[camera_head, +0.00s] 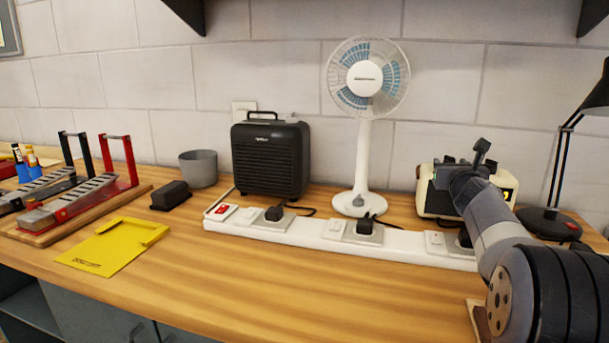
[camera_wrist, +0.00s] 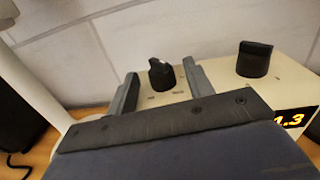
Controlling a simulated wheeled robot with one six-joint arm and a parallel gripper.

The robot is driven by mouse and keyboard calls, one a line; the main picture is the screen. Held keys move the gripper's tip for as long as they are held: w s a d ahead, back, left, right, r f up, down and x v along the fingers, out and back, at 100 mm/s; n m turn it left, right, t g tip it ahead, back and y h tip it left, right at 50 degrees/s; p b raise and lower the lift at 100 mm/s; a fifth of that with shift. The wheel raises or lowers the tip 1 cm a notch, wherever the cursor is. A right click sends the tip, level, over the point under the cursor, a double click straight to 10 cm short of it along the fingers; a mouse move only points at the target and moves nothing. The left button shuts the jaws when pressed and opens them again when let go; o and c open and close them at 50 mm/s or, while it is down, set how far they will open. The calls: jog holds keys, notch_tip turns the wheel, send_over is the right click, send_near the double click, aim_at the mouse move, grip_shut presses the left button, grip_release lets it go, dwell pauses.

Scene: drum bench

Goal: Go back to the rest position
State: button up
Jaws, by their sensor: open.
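My gripper (camera_head: 464,166) is at the right of the head view, in front of and over a cream box with knobs (camera_head: 434,203). In the wrist view my gripper (camera_wrist: 161,82) is open, with its two fingers apart and nothing held between them. The cream box (camera_wrist: 288,80) shows a small black knob (camera_wrist: 161,73) between the fingers, a larger black knob (camera_wrist: 254,59) to the right and a lit display (camera_wrist: 290,119) reading about 1.3. I cannot tell whether a finger touches the small knob. My arm hides part of the box in the head view.
A white power strip (camera_head: 300,230) with plugs runs along the bench (camera_head: 250,290). Behind it stand a black heater (camera_head: 270,160) and a white fan (camera_head: 362,130). A black lamp (camera_head: 550,222) is right of my arm. The front middle of the bench is clear.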

jog(key=shift+s+d+r+n+y+p, duration=0.15)
jog(key=shift+n+y+p, duration=0.4)
jog(key=shift+y+p, duration=0.6)
jog(key=shift+w+d+r+n+y+p, duration=0.15)
jog(key=shift+n+y+p, duration=0.5)
jog(key=shift+p, duration=0.75)
jog(key=s+b, duration=0.1)
jog(key=s, duration=0.9)
jog(key=shift+s+f+b, duration=0.25)
jog(key=shift+f+b, duration=0.05)
jog(key=shift+b, duration=0.1)
jog(key=shift+a, duration=0.1)
